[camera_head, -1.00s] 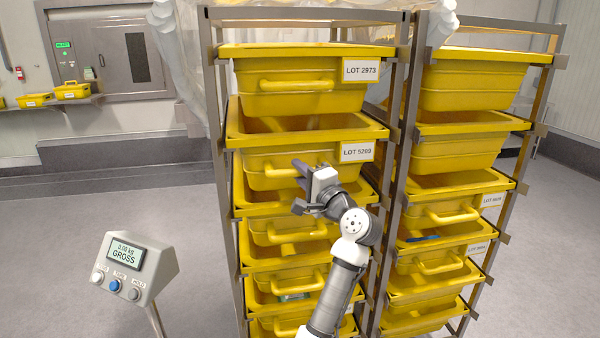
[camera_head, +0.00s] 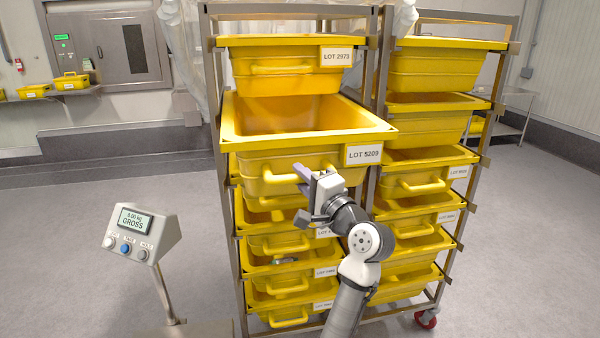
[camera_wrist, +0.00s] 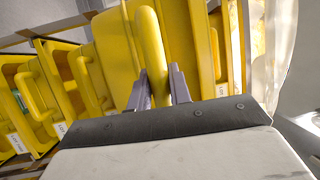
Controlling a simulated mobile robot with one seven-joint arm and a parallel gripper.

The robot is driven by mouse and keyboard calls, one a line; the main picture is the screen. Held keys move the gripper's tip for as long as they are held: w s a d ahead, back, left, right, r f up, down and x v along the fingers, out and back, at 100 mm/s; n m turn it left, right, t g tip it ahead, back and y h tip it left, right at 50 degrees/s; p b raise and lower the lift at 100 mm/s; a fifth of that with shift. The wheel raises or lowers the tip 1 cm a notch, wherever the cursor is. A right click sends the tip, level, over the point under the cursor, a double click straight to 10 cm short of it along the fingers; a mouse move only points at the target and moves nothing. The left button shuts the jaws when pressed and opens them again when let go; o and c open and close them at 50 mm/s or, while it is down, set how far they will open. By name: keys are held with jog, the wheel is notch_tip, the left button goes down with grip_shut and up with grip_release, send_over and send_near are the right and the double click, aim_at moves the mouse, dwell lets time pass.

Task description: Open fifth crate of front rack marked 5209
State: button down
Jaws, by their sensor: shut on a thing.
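The yellow crate marked LOT 5209 (camera_head: 300,118) is in the left column of the front rack (camera_head: 229,215), second from the top in view. It sticks out well past the crates above and below it, and its inside shows from above. Its white label (camera_head: 363,154) is at the right of its front. My gripper (camera_head: 304,180) is at the crate's front handle (camera_head: 262,180). In the wrist view the gripper's two grey fingers (camera_wrist: 159,92) are shut on the yellow handle bar (camera_wrist: 149,45), one on each side.
A crate marked LOT 2973 (camera_head: 285,68) sits above, pushed in. Several more crates are below, and a second column (camera_head: 440,70) of crates stands to the right. A scale display (camera_head: 140,233) on a post stands at the left front.

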jog(key=shift+s+d, duration=0.2)
jog(key=shift+s, duration=0.85)
jog(key=shift+s+d, duration=0.2)
jog(key=shift+s, duration=0.85)
jog(key=c, duration=1.3)
grip_release()
jog(key=b+v, duration=0.3)
jog(key=v, duration=1)
jog(key=shift+s+d, duration=0.25)
jog(key=shift+s, duration=0.05)
